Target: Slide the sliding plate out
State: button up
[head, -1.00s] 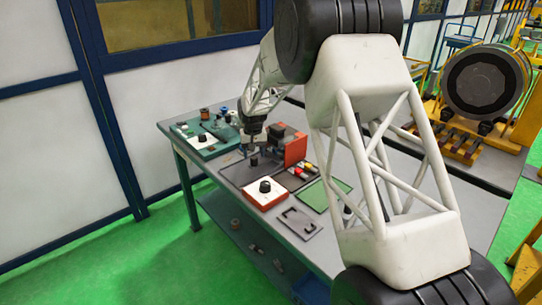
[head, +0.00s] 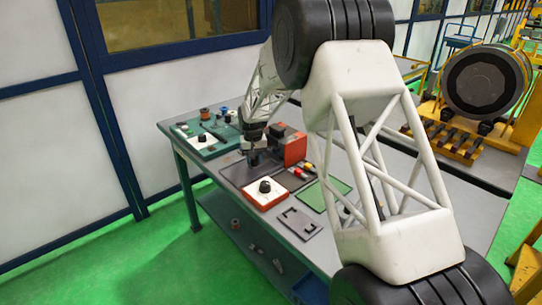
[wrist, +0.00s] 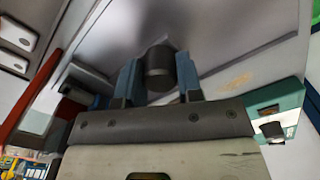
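A dark grey plate (head: 236,174) with a black knob lies on the bench, behind the red-and-white block. I take it for the sliding plate. My gripper (head: 253,162) is low over it and covers the knob in the head view. In the wrist view, the black knob (wrist: 160,66) stands between the two blue fingers of my gripper (wrist: 158,78), which are apart, one on each side. A narrow gap seems to show at the left finger; contact at the right one is hard to tell.
A red-and-white block with a black knob (head: 265,190) is in front of the plate. An orange-red machine (head: 294,148) stands close on the right. A green tray with parts (head: 205,150) is at the far left, and a green panel (head: 318,196) lies to the right.

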jog(key=shift+s+a, duration=3.5)
jog(key=o, duration=0.7)
jog(key=shift+r, duration=0.15)
jog(key=shift+r, duration=2.9)
